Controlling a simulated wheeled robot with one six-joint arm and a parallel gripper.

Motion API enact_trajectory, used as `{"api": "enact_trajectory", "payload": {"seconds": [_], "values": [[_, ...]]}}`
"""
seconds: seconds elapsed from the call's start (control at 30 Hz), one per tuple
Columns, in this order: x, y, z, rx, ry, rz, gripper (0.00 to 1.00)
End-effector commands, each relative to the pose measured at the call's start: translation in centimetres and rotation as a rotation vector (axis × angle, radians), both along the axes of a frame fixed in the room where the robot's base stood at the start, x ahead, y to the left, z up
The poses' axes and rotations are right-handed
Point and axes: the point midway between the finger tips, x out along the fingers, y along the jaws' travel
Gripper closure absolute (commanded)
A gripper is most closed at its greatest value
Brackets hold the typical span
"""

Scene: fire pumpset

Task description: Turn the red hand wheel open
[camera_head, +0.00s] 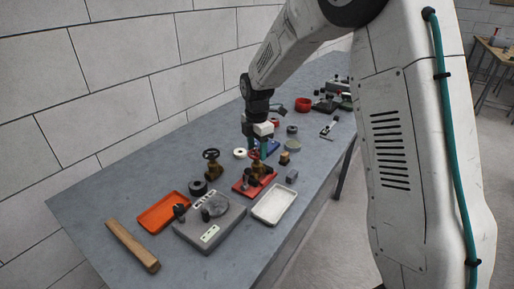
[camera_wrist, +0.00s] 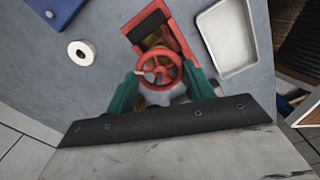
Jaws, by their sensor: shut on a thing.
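The red hand wheel (camera_wrist: 160,67) shows in the middle of the wrist view, its spokes facing the camera. It tops a valve on a red base (camera_wrist: 150,38). My gripper (camera_wrist: 160,72) has one green finger on each side of the wheel and is shut on it. In the head view my gripper (camera_head: 257,148) reaches down over the brass valve (camera_head: 262,169) on the red base (camera_head: 243,187). The red wheel (camera_head: 253,155) is partly hidden there by the fingers.
A white tray (camera_head: 273,204) lies right of the red base. Another valve with a dark wheel (camera_head: 211,155) stands to the left. A grey scale-like device (camera_head: 209,225), an orange tray (camera_head: 163,212) and a wooden bar (camera_head: 132,245) lie nearer. A white ring (camera_wrist: 82,51) is close by.

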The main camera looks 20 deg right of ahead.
Motion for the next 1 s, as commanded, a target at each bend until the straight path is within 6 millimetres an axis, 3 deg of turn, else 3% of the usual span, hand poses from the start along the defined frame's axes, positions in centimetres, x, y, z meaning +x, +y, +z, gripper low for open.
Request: {"api": "enact_trajectory", "payload": {"seconds": [0.5, 1.0], "values": [[0.1, -0.08, 0.1, -0.002, -0.004, 0.424, 0.7], [0.09, -0.08, 0.1, -0.002, -0.003, 0.57, 0.7]]}}
